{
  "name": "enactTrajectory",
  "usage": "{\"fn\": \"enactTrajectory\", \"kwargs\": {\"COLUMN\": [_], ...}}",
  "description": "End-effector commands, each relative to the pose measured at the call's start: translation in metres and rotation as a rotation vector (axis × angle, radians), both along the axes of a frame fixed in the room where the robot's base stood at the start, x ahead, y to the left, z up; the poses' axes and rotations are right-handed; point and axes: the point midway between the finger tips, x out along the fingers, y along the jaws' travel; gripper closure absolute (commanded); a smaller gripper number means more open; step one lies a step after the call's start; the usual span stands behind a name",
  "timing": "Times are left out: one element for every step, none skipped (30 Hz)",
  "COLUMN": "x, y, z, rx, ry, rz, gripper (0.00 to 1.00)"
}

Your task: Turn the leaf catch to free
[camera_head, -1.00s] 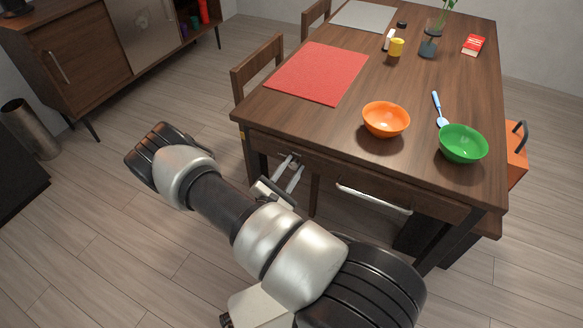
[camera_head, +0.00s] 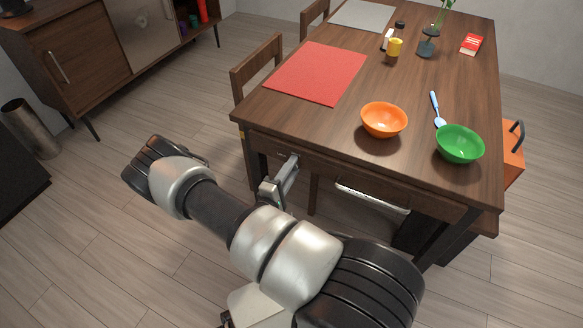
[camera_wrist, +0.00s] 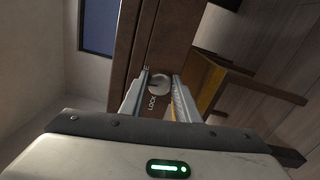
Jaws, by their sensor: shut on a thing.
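The leaf catch is a small round pale knob (camera_wrist: 159,84) on the table's dark wooden edge in the wrist view. Lettering beside it reads LOCK at the lower left; another label above ends in E, the rest hidden by a finger. My gripper (camera_wrist: 159,78) has one finger on each side of the knob and is shut on it. In the head view my gripper (camera_head: 291,162) reaches the front apron of the table (camera_head: 300,132) near its left corner, and the fingers hide the catch there. I cannot tell which way the knob points.
A drawer handle (camera_head: 372,197) sits right of my gripper on the table front. On the table are an orange bowl (camera_head: 384,120), a green bowl (camera_head: 459,144) and a red placemat (camera_head: 317,72). A chair (camera_head: 257,68) stands at the left side.

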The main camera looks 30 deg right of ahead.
Motion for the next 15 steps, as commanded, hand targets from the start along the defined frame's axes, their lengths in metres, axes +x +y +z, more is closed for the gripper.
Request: {"fn": "enactTrajectory", "kwargs": {"x": [0.0, 0.0, 0.0001, 0.0, 0.0001, 0.0001, 0.0001, 0.0002, 0.0002, 0.0001, 0.0002, 0.0002, 0.0002, 0.0001, 0.0002], "y": [0.0006, 0.0006, 0.0007, 0.0007, 0.0007, 0.0007, 0.0007, 0.0008, 0.0008, 0.0008, 0.0008, 0.0008, 0.0008, 0.0008, 0.0009], "z": [-0.0001, -0.0002, -0.0003, -0.0004, -0.0004, -0.0005, -0.0006, -0.0006, -0.0007, -0.0008, -0.0008, -0.0009, -0.0009, -0.001, -0.001], "rx": [0.016, 0.026, 0.039, 0.046, 0.054, 0.063, 0.069, 0.074, 0.08, 0.084, 0.087, 0.091, 0.093, 0.095, 0.097], "ry": [-0.019, -0.032, -0.047, -0.058, -0.067, -0.079, -0.086, -0.093, -0.101, -0.106, -0.11, -0.114, -0.118, -0.12, -0.122], "rz": [0.002, 0.002, 0.002, 0.002, 0.002, 0.002, 0.002, 0.002, 0.002, 0.002, 0.002, 0.002, 0.002, 0.002, 0.002], "gripper": [0.93, 0.93, 0.93, 0.93, 0.93, 0.93, 0.93, 0.93, 0.93, 0.93, 0.93, 0.93, 0.93, 0.93, 0.93]}}
